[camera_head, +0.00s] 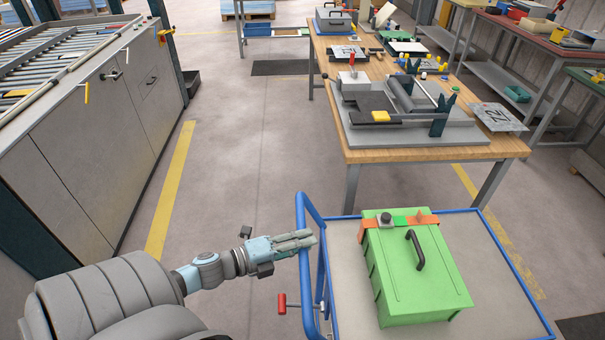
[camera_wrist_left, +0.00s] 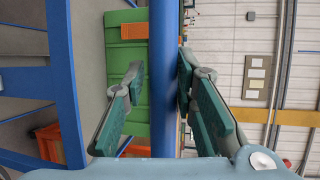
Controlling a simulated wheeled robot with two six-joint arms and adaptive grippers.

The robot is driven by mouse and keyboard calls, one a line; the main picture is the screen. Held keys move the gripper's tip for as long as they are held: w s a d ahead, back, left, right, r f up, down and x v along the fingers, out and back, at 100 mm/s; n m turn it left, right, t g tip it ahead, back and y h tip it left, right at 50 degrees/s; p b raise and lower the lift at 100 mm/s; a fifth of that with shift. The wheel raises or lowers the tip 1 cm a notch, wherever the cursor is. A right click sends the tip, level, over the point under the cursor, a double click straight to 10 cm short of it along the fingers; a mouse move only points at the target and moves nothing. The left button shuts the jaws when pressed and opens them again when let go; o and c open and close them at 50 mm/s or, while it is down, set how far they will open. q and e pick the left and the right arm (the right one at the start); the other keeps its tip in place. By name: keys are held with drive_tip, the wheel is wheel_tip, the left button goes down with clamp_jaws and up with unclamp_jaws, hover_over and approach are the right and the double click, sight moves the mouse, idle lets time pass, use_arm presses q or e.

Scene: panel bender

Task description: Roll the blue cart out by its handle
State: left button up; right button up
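The blue cart (camera_head: 348,262) stands at the bottom right of the head view, with a grey top and blue tube frame. Its upright blue handle (camera_head: 301,210) is at the cart's left end, and it runs vertically through the left wrist view (camera_wrist_left: 165,105). My left gripper (camera_head: 309,239) reaches the handle from the left. In the left wrist view its two green fingers (camera_wrist_left: 161,66) are spread with the blue bar between them. The right finger is very near or touching the bar; a gap shows at the left finger. My right gripper is in neither view.
A green box (camera_head: 418,275) with a black handle rides on the cart. A red-knobbed lever (camera_head: 283,303) sits below the cart handle. A wooden workbench (camera_head: 415,154) stands just behind the cart. A grey machine (camera_head: 95,130) lines the left; the floor (camera_head: 235,140) between is clear.

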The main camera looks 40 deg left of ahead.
use_arm(q)
drive_tip(key=shift+o, duration=0.8)
drive_tip(key=v, duration=1.2)
